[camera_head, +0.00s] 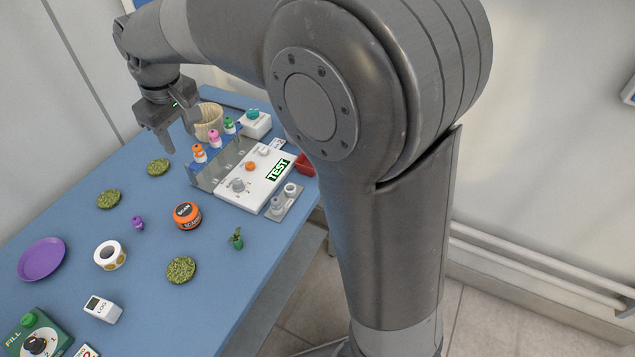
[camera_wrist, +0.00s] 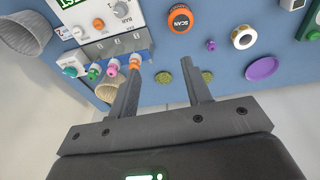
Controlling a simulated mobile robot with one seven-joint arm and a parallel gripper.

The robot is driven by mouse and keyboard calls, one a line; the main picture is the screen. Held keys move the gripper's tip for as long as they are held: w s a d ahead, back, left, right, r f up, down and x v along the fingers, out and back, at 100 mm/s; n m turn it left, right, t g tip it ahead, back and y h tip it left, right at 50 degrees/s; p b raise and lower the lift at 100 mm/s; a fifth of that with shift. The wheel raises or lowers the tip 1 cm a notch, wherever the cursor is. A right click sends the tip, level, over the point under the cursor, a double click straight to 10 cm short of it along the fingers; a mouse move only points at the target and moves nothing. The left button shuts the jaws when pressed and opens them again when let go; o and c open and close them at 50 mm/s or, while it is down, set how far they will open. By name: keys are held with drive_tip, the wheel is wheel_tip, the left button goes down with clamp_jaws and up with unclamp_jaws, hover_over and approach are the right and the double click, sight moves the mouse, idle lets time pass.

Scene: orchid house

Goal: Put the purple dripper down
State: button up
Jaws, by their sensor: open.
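The small purple dripper (camera_head: 137,222) rests on the blue table, between the purple dish and the orange SCAN puck. It also shows in the wrist view (camera_wrist: 211,45), well beyond my fingers. My gripper (camera_head: 178,136) is open above the far part of the table, near the rack of drippers. In the wrist view, nothing is between its spread fingers (camera_wrist: 160,76). An orange-and-white dripper (camera_head: 199,153), a pink dripper (camera_head: 214,138) and a green dripper (camera_head: 229,125) stand in a row at the grey rack (camera_head: 205,178).
A white TEST box (camera_head: 262,190) stands beside the rack, with a woven basket (camera_head: 208,128) behind. The orange SCAN puck (camera_head: 187,216), purple dish (camera_head: 41,259), tape roll (camera_head: 110,255), LOG device (camera_head: 103,309) and mossy discs (camera_head: 181,270) are spread about. Bare blue table lies between them.

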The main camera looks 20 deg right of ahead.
drive_tip(key=s+d+r+m+t, duration=0.1)
drive_tip(key=s+d+r+m, duration=0.1)
drive_tip(key=s+d, duration=0.4)
drive_tip(key=s+d+r+m+t, duration=0.15)
drive_tip(key=s+d, duration=0.25)
drive_tip(key=d, duration=0.5)
drive_tip(key=s+d+f+m+t, duration=0.1)
drive_tip(key=s+d+f+m, duration=0.1)
drive_tip(key=s+d+m, duration=0.3)
drive_tip(key=s+d, duration=0.4)
drive_tip(key=s, duration=0.3)
drive_tip(key=shift+s+f+h, duration=0.4)
